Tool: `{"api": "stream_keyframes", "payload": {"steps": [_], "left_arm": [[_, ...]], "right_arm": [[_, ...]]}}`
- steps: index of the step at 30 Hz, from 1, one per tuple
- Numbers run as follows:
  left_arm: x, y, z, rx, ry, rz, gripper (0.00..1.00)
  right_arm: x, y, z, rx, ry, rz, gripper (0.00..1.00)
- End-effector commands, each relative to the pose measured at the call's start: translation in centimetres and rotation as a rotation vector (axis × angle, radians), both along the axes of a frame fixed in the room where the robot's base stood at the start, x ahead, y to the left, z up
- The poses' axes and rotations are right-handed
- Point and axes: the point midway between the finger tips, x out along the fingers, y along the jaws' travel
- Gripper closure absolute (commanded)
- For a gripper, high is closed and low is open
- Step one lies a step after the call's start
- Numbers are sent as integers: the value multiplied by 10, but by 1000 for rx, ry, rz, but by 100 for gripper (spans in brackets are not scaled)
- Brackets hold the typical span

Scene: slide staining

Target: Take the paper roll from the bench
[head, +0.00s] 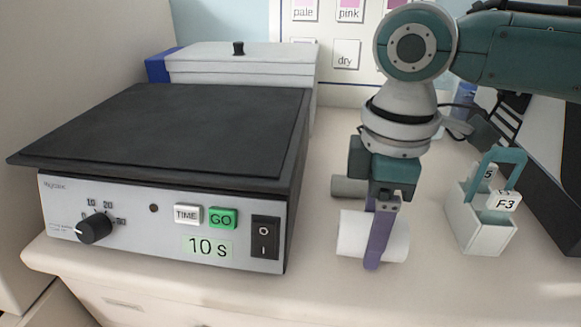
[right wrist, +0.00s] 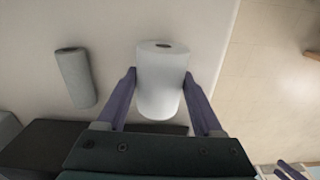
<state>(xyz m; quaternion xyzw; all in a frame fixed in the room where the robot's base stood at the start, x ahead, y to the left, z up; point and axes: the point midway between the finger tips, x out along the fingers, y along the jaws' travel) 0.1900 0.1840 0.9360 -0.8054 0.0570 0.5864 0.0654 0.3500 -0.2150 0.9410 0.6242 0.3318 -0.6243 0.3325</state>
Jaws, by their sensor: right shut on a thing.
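The white paper roll (head: 352,236) lies on its side low over the front of the bench (head: 330,288). My right gripper (head: 378,250) comes down from above and is shut on the roll, with its purple fingers on either side of it. In the right wrist view the paper roll (right wrist: 161,80) sits between both fingers, its end with the dark core hole facing up in the picture. I cannot tell whether it touches the bench. Small purple parts at the lower right corner of the right wrist view may be my left gripper (right wrist: 290,171); its jaws cannot be made out.
A grey roll (head: 347,186) lies just behind the paper roll. A hotplate (head: 170,130) with a dark top stands to the left. A white slide holder with a teal handle (head: 482,228), marked F3, stands close to the right. A white lidded box (head: 240,65) is behind the hotplate.

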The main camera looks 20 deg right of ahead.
Motion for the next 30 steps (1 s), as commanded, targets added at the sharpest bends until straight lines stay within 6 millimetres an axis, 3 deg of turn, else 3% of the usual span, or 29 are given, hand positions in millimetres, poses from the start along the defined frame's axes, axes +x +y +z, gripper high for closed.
{"api": "stream_keyframes", "payload": {"steps": [2, 12, 23, 30], "left_arm": [[0, 0, 0, 0, 0, 0, 50], [0, 0, 0, -1, 0, 1, 50], [0, -3, 2, -10, -1, 6, 50], [0, -3, 11, -11, 0, 7, 50]], "right_arm": [[0, 0, 0, 0, 0, 0, 57], [0, 0, 0, 0, 0, 0, 95], [1, 0, 7, 0, -1, -1, 95], [2, 0, 48, 1, -6, 0, 95]]}}
